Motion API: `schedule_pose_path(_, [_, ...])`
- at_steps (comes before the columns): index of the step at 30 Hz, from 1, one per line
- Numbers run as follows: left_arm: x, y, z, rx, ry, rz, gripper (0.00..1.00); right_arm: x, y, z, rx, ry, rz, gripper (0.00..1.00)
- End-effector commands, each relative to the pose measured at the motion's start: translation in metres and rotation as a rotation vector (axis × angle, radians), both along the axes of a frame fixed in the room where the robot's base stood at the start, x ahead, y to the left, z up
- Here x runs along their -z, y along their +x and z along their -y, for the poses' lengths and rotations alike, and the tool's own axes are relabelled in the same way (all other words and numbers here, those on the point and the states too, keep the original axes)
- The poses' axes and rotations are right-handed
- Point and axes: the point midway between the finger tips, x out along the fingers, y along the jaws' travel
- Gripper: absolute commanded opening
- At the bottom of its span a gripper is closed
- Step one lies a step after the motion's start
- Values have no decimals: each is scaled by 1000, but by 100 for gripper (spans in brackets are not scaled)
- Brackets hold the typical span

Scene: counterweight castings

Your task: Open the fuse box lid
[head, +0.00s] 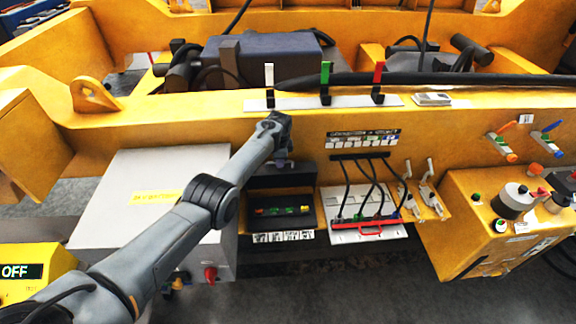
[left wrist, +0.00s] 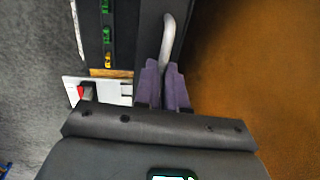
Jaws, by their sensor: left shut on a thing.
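The black fuse box (head: 284,222) is mounted on the front of the yellow frame, left of centre in the head view. Its lid (head: 276,181) stands raised at the back, so red, green and yellow fuses show inside. In the left wrist view the lid (left wrist: 149,36) is a dark panel beside the fuse row, with a curved grey handle (left wrist: 169,40) on it. My left gripper (head: 282,162) is at the lid's upper edge. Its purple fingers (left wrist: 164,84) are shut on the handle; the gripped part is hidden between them. My right gripper is not in view.
A grey cabinet (head: 132,216) with a red knob stands left of the fuse box, under my left arm. A white panel with black cables (head: 350,235) is close on the right. A yellow control box (head: 466,240) stands farther right.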

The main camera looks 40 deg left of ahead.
Motion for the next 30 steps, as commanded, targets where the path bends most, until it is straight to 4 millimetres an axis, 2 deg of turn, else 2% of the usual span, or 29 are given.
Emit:
schedule_pose_path(6, [1,-3,-9,-10,-1,-1,0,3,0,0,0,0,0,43])
schedule_pose_path(17, [0,-3,-9,-11,-1,-1,0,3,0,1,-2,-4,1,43])
schedule_pose_path(18, [0,-3,-9,-11,-1,-1,12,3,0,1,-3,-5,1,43])
schedule_pose_path(23, [0,-3,-9,-10,0,0,35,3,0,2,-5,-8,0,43])
schedule_pose_path(30, [-1,-3,-10,-10,0,0,35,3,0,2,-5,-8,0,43])
